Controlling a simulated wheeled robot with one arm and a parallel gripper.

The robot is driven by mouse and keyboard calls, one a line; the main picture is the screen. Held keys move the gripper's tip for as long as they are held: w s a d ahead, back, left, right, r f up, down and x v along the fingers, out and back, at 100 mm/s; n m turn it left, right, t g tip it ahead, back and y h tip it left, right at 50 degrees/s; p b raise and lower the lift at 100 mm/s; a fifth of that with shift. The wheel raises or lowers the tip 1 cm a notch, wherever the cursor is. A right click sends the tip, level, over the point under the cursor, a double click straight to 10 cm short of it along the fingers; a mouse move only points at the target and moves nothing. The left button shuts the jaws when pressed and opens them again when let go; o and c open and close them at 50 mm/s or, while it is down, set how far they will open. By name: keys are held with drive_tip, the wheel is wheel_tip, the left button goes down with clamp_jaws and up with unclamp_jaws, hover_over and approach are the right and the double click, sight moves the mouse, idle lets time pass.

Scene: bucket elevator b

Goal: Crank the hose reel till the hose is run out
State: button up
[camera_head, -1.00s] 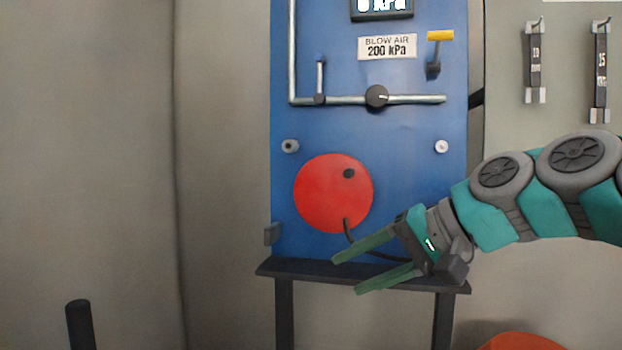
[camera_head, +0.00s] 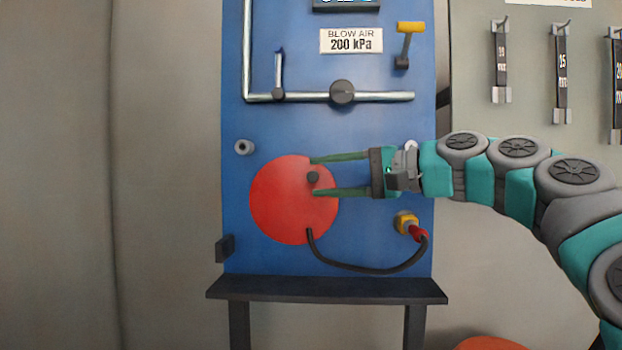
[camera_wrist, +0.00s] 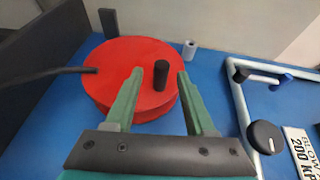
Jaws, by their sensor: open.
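The red hose reel (camera_head: 275,205) is a round drum on the blue panel, and it fills the upper left of the wrist view (camera_wrist: 125,70). Its dark crank knob (camera_head: 313,177) stands out from the face near the rim; in the wrist view the knob (camera_wrist: 161,74) lies between my fingertips. My gripper (camera_head: 313,176) is open, with its green fingers above and below the knob and a gap showing around it. The black hose (camera_head: 365,269) leaves the reel's lower edge and curves right to a yellow and red fitting (camera_head: 409,226).
A dark shelf (camera_head: 325,291) juts out below the panel. Above the reel are a pipe with a black round knob (camera_head: 342,92), a yellow-handled lever (camera_head: 408,40) and a 200 kPa label (camera_head: 351,41). Tools hang on the wall at right (camera_head: 562,75).

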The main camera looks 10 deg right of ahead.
sight(293, 200)
drive_tip(key=shift+x, duration=1.5)
drive_tip(key=shift+c, duration=0.2)
clamp_jaws()
